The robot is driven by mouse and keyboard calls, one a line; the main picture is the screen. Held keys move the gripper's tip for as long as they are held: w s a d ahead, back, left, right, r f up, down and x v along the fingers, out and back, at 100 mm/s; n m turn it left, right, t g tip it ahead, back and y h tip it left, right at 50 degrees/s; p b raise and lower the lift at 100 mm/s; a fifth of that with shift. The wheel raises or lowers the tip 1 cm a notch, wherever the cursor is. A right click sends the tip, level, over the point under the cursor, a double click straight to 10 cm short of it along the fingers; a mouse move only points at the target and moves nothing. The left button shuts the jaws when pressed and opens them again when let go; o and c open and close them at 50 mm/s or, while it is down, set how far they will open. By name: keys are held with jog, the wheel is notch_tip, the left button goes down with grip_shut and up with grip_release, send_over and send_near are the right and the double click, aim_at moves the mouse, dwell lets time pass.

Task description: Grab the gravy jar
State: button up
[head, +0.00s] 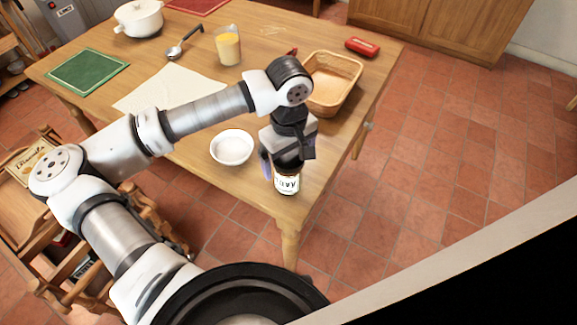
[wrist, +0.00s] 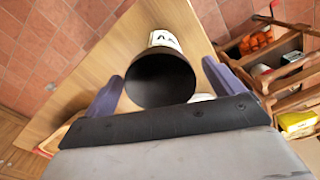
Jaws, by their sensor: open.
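The gravy jar (head: 287,184) stands near the table's front corner, with a white label with dark lettering and a dark top. In the wrist view its round black top (wrist: 160,80) faces the camera, with part of the label showing beyond it. My gripper (head: 283,166) is just above the jar, pointing down. In the wrist view my gripper (wrist: 162,77) is open, with one purple finger on each side of the jar's top. A gap shows on the right side; contact on the left is hard to judge. The head view partly hides the jar's upper part behind the gripper.
A white bowl (head: 232,148) stands close to the left of the jar. A wicker basket (head: 334,84) is behind my gripper. A glass of yellow liquid (head: 228,47), a ladle (head: 184,43) and a white pot (head: 138,18) are farther back. The table edge is close to the jar.

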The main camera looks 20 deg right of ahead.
jog(key=shift+f, duration=1.2)
jog(key=c, duration=1.3)
